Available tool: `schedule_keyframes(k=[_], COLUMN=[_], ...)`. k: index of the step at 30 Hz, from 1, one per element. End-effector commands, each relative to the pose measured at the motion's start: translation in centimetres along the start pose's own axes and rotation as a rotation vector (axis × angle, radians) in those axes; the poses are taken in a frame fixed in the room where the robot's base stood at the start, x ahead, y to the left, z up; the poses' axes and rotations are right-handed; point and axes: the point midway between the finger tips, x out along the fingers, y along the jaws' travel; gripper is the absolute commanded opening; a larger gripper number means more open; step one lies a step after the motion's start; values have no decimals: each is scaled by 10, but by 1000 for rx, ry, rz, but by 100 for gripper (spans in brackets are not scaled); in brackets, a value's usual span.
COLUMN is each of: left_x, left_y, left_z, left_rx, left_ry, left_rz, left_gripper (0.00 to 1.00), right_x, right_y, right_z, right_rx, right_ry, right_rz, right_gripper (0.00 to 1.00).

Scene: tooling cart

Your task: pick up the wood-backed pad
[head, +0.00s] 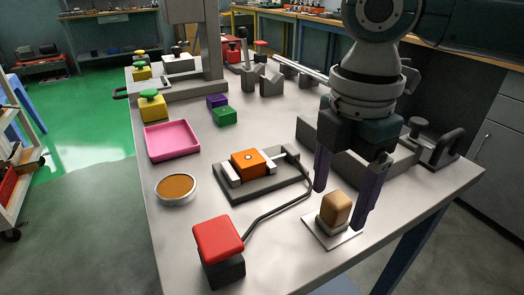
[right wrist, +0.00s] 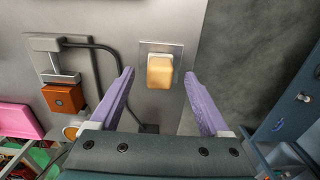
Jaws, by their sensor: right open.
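The wood-backed pad (head: 337,207) is a small tan block with rounded edges and a paler lower part. It stands upright on a thin light square plate (head: 318,236) near the table's right front edge. My right gripper (head: 341,206) points down over it with purple fingers wide apart. In the head view one finger appears to each side of the pad. In the right wrist view, the pad (right wrist: 160,70) lies centred in line with the gap between the open fingertips (right wrist: 159,73). Contact is not visible. My left gripper is not in view.
An orange block (head: 248,163) sits in a grey fixture left of my gripper, and a dark cable curves across the table. A red-topped block (head: 218,240) stands at the front. A grey rail and clamp (head: 435,145) stand behind the gripper. A pink tray (head: 171,141) lies farther left.

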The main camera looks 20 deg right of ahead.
Motion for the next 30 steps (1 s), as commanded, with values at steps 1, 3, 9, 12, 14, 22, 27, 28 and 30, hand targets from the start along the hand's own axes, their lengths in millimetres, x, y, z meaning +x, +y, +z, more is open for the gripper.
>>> schedule_keyframes(k=[1,3,9,12,14,22,27,28,30], left_x=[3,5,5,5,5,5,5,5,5], left_y=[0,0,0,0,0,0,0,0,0], left_z=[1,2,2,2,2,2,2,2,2], left_rx=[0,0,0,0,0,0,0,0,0], left_ry=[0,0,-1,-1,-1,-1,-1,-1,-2], left_rz=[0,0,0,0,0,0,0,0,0], left_gripper=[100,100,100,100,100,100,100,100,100], right_x=[10,19,25,24,24,24,24,24,24], right_y=[-1,-1,0,0,0,0,0,0,0], right_z=[0,0,0,0,0,0,0,0,0], right_rx=[1,0,-1,-1,-1,0,0,0,0], right_ry=[0,0,-1,-1,-1,-1,-1,-1,-1], right_rz=[-2,-2,1,1,1,1,1,1,1], right_gripper=[80,80,80,80,74,44,25,22,14])
